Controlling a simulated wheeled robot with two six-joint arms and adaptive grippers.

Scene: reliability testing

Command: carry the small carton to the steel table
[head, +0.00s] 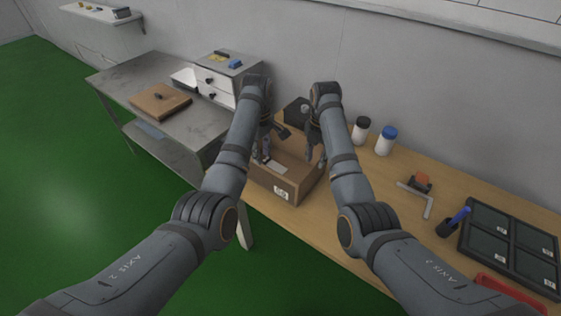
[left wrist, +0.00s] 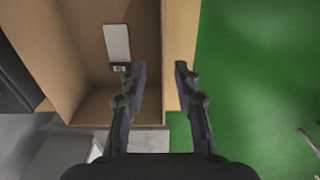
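The small carton (head: 294,186) is an open-topped brown box with a white label, standing on the wooden bench. A pale card (left wrist: 116,42) lies inside it. My left gripper (head: 262,156) is at the carton's left end. The steel table (head: 205,122) stands to the left.
Green floor is open at left.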

